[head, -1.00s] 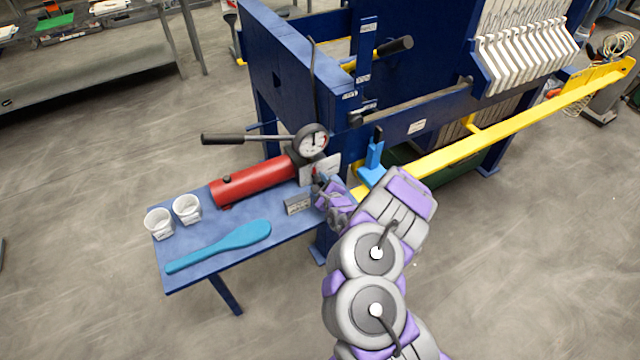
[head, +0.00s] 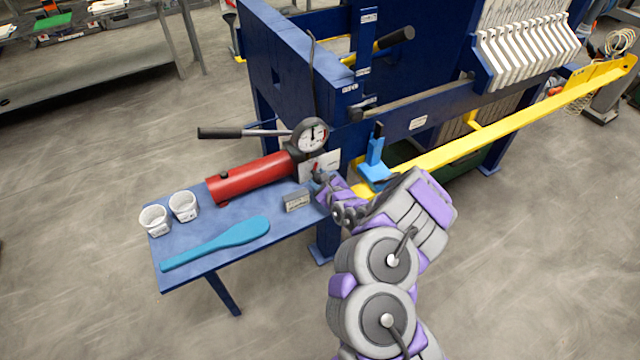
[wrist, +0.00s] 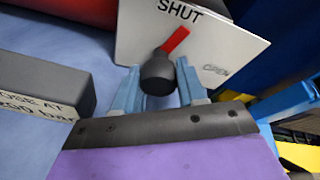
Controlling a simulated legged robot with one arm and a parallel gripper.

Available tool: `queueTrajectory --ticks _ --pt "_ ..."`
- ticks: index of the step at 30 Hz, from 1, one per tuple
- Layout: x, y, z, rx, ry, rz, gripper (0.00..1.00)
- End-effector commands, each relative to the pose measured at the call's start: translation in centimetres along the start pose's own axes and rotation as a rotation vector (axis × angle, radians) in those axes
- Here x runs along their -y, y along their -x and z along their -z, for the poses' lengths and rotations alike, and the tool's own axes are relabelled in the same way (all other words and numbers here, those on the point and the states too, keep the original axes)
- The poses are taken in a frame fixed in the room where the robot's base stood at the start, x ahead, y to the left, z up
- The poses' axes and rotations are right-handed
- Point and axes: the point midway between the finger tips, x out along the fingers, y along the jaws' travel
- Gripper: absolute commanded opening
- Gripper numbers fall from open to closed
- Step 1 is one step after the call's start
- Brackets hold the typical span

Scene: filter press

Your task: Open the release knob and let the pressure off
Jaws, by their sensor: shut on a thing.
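The release knob (wrist: 158,76) is dark and round, with a red pointer (wrist: 174,40), in front of a white plate (wrist: 226,44) marked SHUT and OPEN. The pointer leans up and right, just beside the word SHUT. My gripper (wrist: 159,88) has one blue finger on each side of the knob and is shut on it. In the head view my gripper (head: 322,182) is at the plate by the right end of the red pump cylinder (head: 250,178). A round gauge (head: 312,134) sits above the plate; its reading is too small to tell.
A grey labelled block (head: 297,200) stands on the blue table (head: 215,255), left of my gripper. Two white cups (head: 183,206) and a blue paddle (head: 225,242) lie further left. The blue press frame (head: 290,60) and a yellow bar (head: 480,140) are close on the right.

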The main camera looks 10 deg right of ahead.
Motion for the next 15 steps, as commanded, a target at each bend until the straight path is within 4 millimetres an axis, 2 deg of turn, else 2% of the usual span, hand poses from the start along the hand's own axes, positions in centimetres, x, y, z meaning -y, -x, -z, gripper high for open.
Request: queueTrajectory --ticks 15 --pt "-0.05 -0.16 0.38 0.059 -0.463 -0.13 0.1"
